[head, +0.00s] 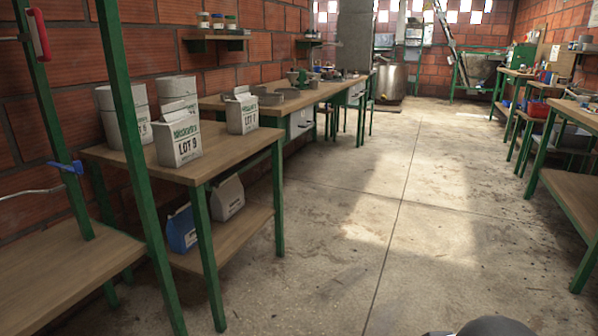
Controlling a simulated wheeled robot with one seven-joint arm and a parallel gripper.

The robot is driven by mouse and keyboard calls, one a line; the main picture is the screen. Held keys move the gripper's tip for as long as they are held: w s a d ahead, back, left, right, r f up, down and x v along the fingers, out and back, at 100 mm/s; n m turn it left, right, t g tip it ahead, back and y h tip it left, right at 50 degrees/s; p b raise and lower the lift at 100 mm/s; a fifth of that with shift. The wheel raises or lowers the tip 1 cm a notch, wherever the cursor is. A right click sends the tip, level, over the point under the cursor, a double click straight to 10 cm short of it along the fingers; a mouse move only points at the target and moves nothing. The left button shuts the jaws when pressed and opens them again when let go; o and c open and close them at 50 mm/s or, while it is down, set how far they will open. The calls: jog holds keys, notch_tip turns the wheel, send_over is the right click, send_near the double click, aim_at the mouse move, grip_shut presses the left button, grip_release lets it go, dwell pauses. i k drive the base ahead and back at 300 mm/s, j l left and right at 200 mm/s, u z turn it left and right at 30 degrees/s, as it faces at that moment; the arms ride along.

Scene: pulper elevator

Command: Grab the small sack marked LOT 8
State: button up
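Several small white paper sacks stand on the nearer wooden table at the left. Another sack (242,115) at the table's right end seems to read LOT 7. A third pale sack (143,131) at the left is partly behind a green post, and its lot mark is too small to read. A further pale sack (178,87) stands behind. I cannot clearly read LOT 8 on any of them. My gripper is not in view; a grey rounded part of mine shows at the bottom edge.
A blue bag (181,230) and a grey bag (228,197) stand on the lower shelf (246,224). A green-framed rack (130,130) stands in front at left. Workbenches line both walls. The concrete floor (400,210) between them is clear.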

aim_at(242, 110)
jog(key=i+l+u, duration=0.1)
jog(key=i+u, duration=0.35)
jog(key=i+l+u, duration=0.3)
jog(key=i+u, duration=0.2)
jog(key=i+l+u, duration=0.45)
